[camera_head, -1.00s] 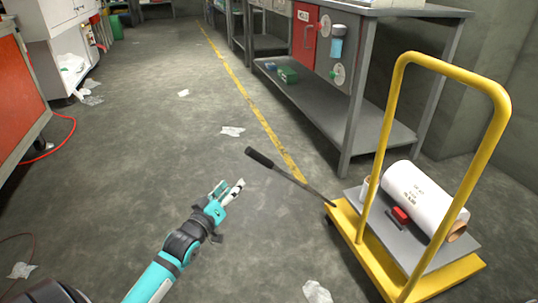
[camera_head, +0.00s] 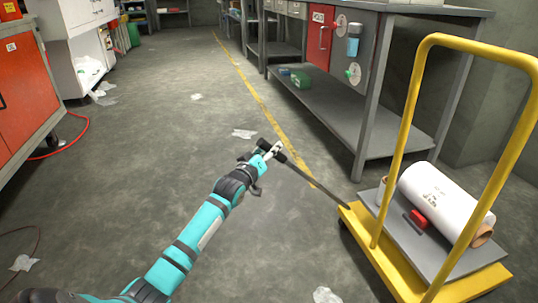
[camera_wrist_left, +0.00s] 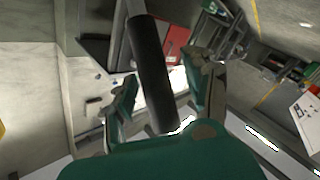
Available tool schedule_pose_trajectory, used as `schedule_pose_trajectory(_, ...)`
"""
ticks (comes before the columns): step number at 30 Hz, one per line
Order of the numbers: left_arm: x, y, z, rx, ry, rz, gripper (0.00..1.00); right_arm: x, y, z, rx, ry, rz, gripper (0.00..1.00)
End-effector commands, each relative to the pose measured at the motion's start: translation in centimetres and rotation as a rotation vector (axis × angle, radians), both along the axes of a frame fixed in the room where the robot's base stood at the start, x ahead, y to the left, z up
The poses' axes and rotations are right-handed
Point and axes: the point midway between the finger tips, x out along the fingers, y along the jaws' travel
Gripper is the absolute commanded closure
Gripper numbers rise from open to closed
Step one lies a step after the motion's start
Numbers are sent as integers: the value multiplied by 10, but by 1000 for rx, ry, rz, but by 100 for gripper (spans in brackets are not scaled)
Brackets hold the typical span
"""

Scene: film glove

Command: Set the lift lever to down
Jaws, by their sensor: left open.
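The lift lever (camera_head: 322,187) is a thin dark rod that slants up and left from the left end of a yellow cart (camera_head: 352,222). Its thick black grip is largely hidden behind my gripper in the head view. My left gripper (camera_head: 273,151) is at the lever's upper end. In the left wrist view the black grip (camera_wrist_left: 152,75) runs between the two fingers of my left gripper (camera_wrist_left: 168,84). The fingers are open, with a gap on the right side of the grip. Contact on the left cannot be told. My right gripper is not in view.
The cart carries a white roll (camera_head: 440,200) and a red block (camera_head: 417,219) beneath its yellow handle frame (camera_head: 403,130). A grey workbench (camera_head: 335,108) stands behind it. Paper scraps (camera_head: 244,134) lie on the open concrete floor. Red cabinets (camera_head: 25,95) stand at left.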

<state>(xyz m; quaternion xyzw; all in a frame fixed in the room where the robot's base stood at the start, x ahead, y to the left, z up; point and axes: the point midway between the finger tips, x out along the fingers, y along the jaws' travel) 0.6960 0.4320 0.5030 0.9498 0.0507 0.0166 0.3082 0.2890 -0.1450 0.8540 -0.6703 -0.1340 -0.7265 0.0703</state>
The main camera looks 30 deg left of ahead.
Motion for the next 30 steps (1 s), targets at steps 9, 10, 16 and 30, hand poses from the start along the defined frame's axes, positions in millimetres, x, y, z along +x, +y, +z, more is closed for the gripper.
schedule_pose_trajectory(9,0,0,0,0,1,-1,58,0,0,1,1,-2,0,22)
schedule_pose_trajectory(10,0,0,0,0,1,-1,62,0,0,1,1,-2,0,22)
schedule_pose_trajectory(16,0,0,-1,1,1,0,88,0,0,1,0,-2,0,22)
schedule_pose_trajectory(30,0,2,0,2,8,4,100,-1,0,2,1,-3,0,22)
